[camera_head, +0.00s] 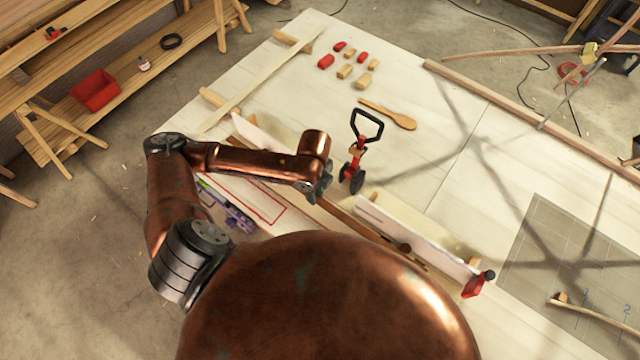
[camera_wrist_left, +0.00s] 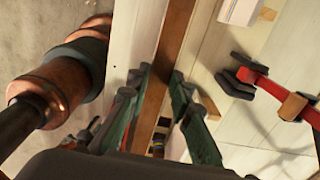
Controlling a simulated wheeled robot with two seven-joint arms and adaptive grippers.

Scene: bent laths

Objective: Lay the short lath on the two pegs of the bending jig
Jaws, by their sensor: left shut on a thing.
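My left gripper (camera_head: 318,188) is over the near part of the workbench, partly hidden by its own arm in the head view. In the left wrist view its green fingers (camera_wrist_left: 156,95) are shut on a narrow brown lath (camera_wrist_left: 173,40), which runs lengthwise between them. In the head view the brown lath (camera_head: 345,219) shows to the lower right of the gripper, beside a long white-faced block (camera_head: 415,237). I cannot tell whether the lath touches the bench. I cannot clearly make out the jig's two pegs. My right gripper is not in view.
A red clamp with a black handle (camera_head: 357,160) stands close to the right of the gripper. Another red clamp (camera_head: 475,286) is at the block's end.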

